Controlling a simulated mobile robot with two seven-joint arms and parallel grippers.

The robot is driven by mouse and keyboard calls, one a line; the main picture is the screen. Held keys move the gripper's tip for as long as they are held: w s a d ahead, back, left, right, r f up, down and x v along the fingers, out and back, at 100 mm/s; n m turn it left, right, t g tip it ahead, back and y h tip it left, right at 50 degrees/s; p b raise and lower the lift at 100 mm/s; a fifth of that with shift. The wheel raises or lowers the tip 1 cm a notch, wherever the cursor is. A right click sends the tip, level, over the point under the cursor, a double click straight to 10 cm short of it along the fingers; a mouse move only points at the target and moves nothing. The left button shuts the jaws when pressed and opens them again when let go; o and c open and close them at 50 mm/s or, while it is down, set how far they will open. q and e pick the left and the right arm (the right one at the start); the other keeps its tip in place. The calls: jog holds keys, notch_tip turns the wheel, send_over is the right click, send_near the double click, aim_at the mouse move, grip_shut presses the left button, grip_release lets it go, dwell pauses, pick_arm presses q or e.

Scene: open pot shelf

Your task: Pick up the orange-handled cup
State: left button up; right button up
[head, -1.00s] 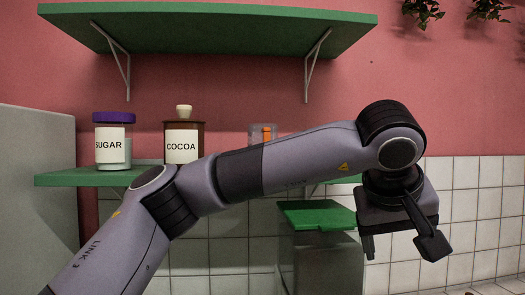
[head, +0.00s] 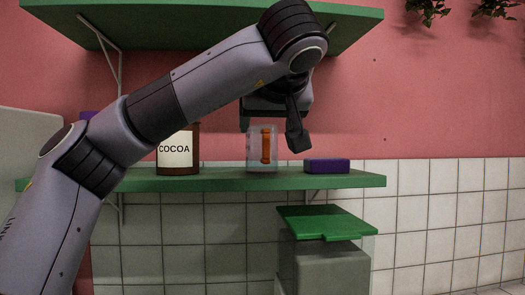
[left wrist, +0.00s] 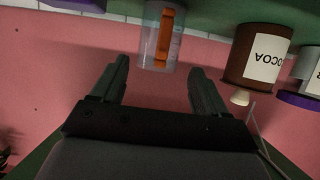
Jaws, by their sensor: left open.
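The orange-handled cup (head: 255,148) is clear and stands upright on the lower green shelf, its orange handle facing me. My left gripper (head: 272,138) is open and empty. No contact with the cup is visible. My right gripper is not in view.
A cocoa jar (head: 178,150) stands left of the cup and a purple block (head: 327,166) right of it on the lower shelf (head: 220,181). The upper green shelf (head: 180,25) is close above my arm. A green-lidded bin (head: 325,222) is below.

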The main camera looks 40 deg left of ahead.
aim_at(265, 133)
pick_arm(q)
jog(key=shift+p+x, duration=0.45)
jog(key=shift+x, duration=1.9)
jog(key=shift+f, duration=0.1)
grip_shut()
